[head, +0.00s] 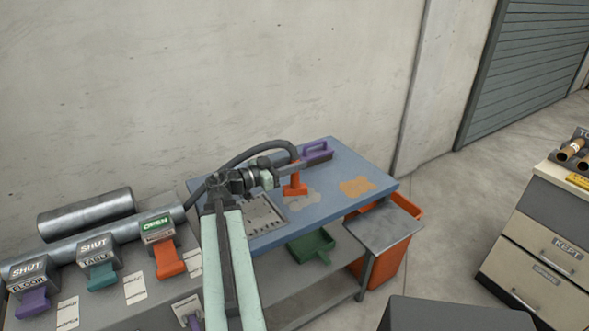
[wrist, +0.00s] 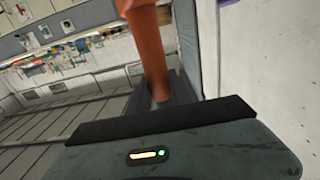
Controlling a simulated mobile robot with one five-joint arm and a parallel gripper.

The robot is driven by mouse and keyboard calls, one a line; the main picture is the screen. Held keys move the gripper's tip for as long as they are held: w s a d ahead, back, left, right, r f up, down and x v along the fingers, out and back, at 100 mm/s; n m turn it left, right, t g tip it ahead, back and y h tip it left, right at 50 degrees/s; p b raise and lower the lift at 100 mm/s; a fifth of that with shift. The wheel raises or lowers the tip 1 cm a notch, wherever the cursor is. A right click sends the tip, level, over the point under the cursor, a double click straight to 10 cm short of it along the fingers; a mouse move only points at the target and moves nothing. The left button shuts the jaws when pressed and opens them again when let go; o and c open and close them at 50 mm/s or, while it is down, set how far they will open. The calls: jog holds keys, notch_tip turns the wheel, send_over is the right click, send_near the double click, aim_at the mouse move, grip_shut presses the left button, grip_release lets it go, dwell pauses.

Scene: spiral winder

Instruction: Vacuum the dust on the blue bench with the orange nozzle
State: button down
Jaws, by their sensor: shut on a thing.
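The blue bench (head: 335,205) stands against the wall in the head view. A grey dust patch (head: 305,200) and a tan dust patch (head: 357,187) lie on its top, the tan one further right. My gripper (head: 294,168) is shut on the orange nozzle (head: 295,187), which points down over or beside the grey patch; I cannot tell if its mouth touches the bench. The orange nozzle also shows in the wrist view (wrist: 148,45). A dark hose (head: 262,149) arches behind my gripper.
A purple-handled brush (head: 318,152) lies at the bench's back. A perforated metal plate (head: 262,215) is at its left. A green tray (head: 312,246) and an orange bin (head: 391,265) sit lower. At left, the orange gate lever (head: 168,258) reads OPEN; two others read SHUT.

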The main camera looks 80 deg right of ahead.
aim_at(295, 176)
notch_tip(295, 176, down, 5)
jog(key=b, duration=0.5)
jog(key=shift+s+d, duration=1.7)
jog(key=shift+d, duration=2.75)
jog(key=shift+v, duration=4.3)
notch_tip(295, 176, up, 5)
jog(key=p, duration=0.5)
jog(key=shift+s+r, duration=0.1)
